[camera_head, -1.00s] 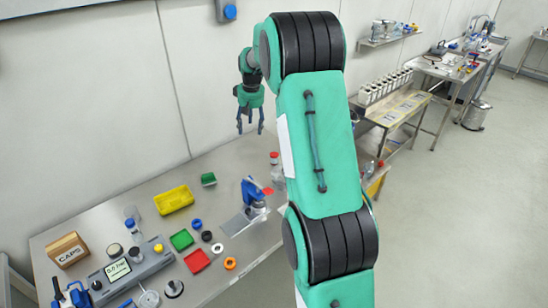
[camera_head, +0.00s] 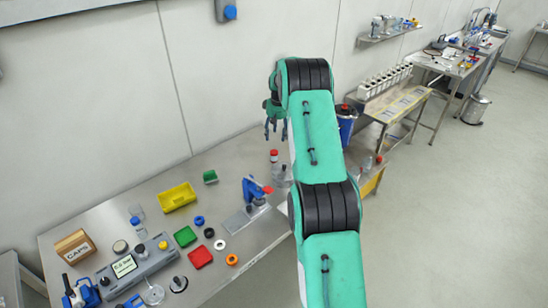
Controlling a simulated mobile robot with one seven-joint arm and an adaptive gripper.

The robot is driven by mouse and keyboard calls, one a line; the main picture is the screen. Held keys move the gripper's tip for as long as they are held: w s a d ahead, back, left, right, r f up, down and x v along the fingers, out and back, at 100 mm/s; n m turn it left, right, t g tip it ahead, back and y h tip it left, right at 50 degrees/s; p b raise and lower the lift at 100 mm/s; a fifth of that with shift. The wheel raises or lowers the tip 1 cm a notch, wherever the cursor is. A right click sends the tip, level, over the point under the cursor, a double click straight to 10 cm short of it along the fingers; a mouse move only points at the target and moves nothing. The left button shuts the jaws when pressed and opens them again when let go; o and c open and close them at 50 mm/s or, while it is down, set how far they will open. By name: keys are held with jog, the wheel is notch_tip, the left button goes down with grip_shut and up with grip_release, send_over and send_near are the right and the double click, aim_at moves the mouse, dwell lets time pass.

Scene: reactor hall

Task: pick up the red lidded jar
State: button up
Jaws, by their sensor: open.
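A small jar with a red lid (camera_head: 274,157) stands near the back right of the steel bench (camera_head: 110,207). Its lower body looks clear, and my arm is close on its right. My gripper (camera_head: 275,138) hangs fingers down above the bench, partly behind my arm. It is open and its fingertips appear just above the red lid in the picture. I cannot tell the distance in depth. A second small red-topped container (camera_head: 379,159) shows on the lower bench right of my arm.
A blue vessel with a dark and red top (camera_head: 347,124) stands right behind my arm. A blue stand with a red part (camera_head: 253,190), a yellow tray (camera_head: 177,197), a green block (camera_head: 210,177) and a red tray (camera_head: 200,257) are on the bench. A wall runs behind.

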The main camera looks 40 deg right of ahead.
aim_at(274, 152)
jog(key=shift+f, duration=0.1)
jog(key=shift+w+d+f, duration=0.1)
jog(key=shift+w+f, duration=0.05)
jog(key=shift+f, duration=1.25)
jog(key=shift+w+a+f, duration=0.1)
jog(key=shift+w+f, duration=0.1)
jog(key=shift+f, duration=1.2)
jog(key=shift+w+d+f, duration=0.1)
jog(key=shift+w+f, duration=0.05)
jog(key=shift+f, duration=1.25)
jog(key=shift+w+d+f, duration=0.1)
jog(key=shift+f, duration=1.2)
jog(key=shift+w+d+f, duration=0.1)
jog(key=shift+f, duration=1.15)
jog(key=c, duration=1.3)
jog(key=shift+r, duration=5)
